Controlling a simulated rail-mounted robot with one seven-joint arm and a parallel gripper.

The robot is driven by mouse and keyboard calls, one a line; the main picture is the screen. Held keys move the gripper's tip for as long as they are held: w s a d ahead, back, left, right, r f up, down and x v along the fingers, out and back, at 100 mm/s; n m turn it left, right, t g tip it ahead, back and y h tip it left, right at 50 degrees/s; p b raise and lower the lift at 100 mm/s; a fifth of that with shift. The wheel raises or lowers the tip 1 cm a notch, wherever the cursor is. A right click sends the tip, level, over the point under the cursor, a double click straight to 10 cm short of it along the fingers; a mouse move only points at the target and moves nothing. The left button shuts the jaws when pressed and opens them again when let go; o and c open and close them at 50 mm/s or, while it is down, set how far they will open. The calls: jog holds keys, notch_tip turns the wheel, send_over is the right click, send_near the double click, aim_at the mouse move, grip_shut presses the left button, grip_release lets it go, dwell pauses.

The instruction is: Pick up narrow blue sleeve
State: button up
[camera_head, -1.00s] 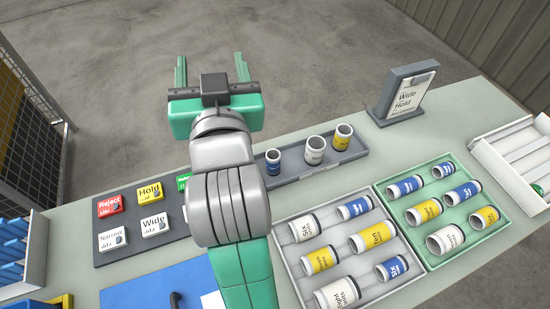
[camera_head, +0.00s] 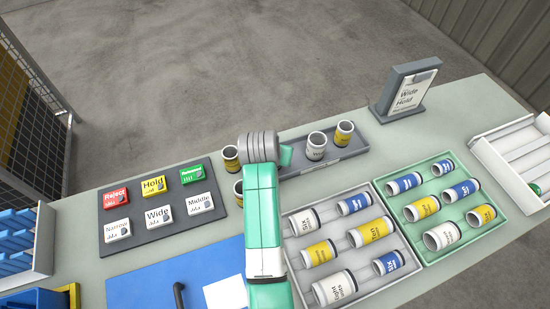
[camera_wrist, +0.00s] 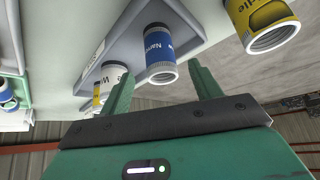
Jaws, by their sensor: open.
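The blue sleeve (camera_wrist: 159,48), its label starting "Narr", stands at one end of the grey tray in the wrist view. In the head view my arm hides it. My gripper (camera_wrist: 162,72) is open and empty, its two green fingers pointing towards the sleeve, one to each side of it in the picture. I cannot tell whether the fingertips overlap the sleeve in depth. A white sleeve (camera_head: 317,146) and a yellow sleeve (camera_head: 344,134) share the grey tray (camera_head: 338,154).
Two yellow sleeves, one farther back (camera_head: 231,159) and one nearer (camera_head: 239,188), show left of my arm. One labelled "Middle" (camera_wrist: 265,22) looms close in the wrist view. A pale tray (camera_head: 283,225) and green tray (camera_head: 427,262) hold several sleeves. A sign (camera_head: 408,92) stands behind.

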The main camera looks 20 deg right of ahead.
jog(key=b+x, duration=0.2)
jog(key=x, duration=0.3)
jog(key=shift+w+r, duration=0.1)
jog(key=shift+r, duration=0.1)
jog(key=c, duration=1.2)
notch_tip(320, 180, up, 10)
jog(key=p, duration=0.3)
jog(key=shift+c, duration=0.2)
